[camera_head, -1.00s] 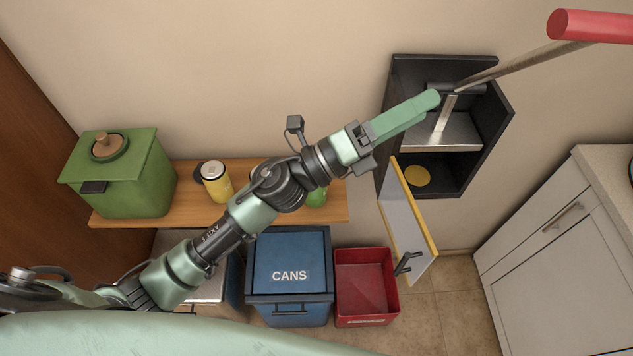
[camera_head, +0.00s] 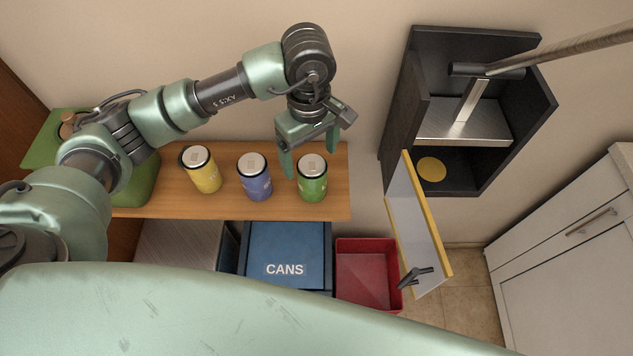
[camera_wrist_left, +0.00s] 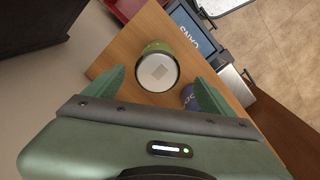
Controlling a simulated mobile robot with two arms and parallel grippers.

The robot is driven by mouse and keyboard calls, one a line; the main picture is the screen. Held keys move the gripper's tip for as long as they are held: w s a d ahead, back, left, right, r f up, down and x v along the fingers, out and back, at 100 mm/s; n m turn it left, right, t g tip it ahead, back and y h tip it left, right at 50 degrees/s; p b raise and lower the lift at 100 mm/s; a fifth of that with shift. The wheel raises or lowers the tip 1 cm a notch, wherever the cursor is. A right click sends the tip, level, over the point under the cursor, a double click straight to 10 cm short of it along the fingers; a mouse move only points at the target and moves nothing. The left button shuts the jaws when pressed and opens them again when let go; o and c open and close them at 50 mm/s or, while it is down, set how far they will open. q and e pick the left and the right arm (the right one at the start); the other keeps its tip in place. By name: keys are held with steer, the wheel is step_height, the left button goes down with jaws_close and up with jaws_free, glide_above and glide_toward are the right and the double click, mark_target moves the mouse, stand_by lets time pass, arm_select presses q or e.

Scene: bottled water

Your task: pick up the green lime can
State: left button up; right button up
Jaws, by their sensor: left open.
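The green lime can (camera_head: 312,180) stands upright on the right part of the wooden shelf (camera_head: 335,206). My left gripper (camera_head: 310,162) is open, just above and behind the can, with its fingers pointing down. In the left wrist view the can (camera_wrist_left: 157,68) shows its pale lid, ahead of and between the two spread fingers (camera_wrist_left: 160,88). I cannot tell whether a finger touches it. My right gripper is not in view.
A blue can (camera_head: 255,178) and a yellow can (camera_head: 203,172) stand left of the green can. Below are a blue CANS bin (camera_head: 287,245) and a red bin (camera_head: 366,272). A black cabinet (camera_head: 402,120) with an open door (camera_head: 418,225) is at right.

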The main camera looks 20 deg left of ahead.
mark_target(311, 164)
arm_select(q)
steer(key=shift+w+f+b, duration=0.2)
steer(key=shift+f+b, duration=0.15)
steer(key=shift+f, duration=0.8)
step_height(311, 164, down, 2)
steer(key=shift+s+f+p, duration=0.1)
steer(key=shift+f+p, duration=0.15)
steer(key=shift+p, duration=0.7)
step_height(311, 164, down, 4)
steer(key=shift+r+p, duration=0.15)
steer(key=shift+p, duration=0.65)
steer(key=shift+f, duration=0.35)
steer(key=shift+c, duration=0.8)
steer(key=c, duration=1.2)
steer(key=shift+c, duration=0.2)
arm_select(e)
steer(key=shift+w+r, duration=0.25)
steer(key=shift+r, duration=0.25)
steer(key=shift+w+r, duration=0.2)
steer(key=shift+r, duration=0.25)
